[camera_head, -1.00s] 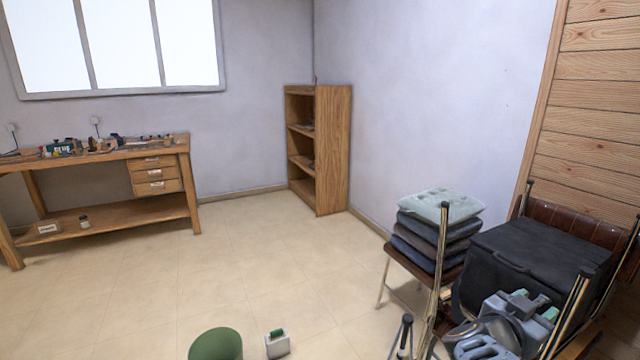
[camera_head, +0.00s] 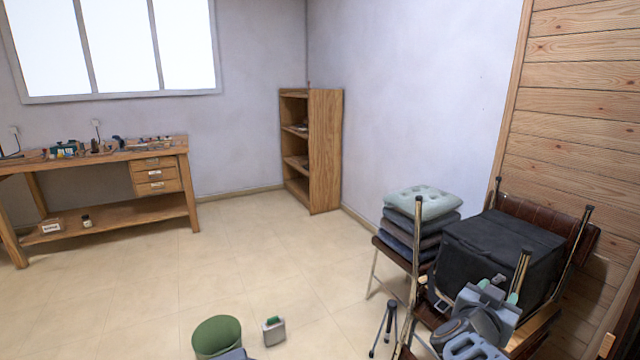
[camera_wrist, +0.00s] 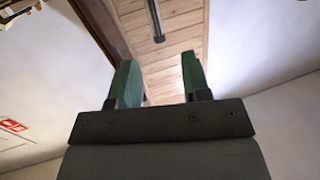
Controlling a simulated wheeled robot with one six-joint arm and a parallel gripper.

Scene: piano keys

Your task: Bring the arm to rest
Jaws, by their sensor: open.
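My gripper (camera_wrist: 158,82) shows in the wrist view. Its two green fingers stand well apart, and nothing is between them. Beyond the fingers are wooden planks (camera_wrist: 178,58), with a dark beam at left and a metal bar (camera_wrist: 156,18) near the top centre. No contact with anything shows.
A workbench (camera_head: 100,228) stands at left and a wooden bookcase (camera_head: 325,150) in the corner. Stacked cushions (camera_head: 422,203), chairs and a black box (camera_head: 500,250) crowd the right. A green bucket (camera_head: 216,335) and a grey container (camera_head: 274,332) are on the floor. The middle floor is clear.

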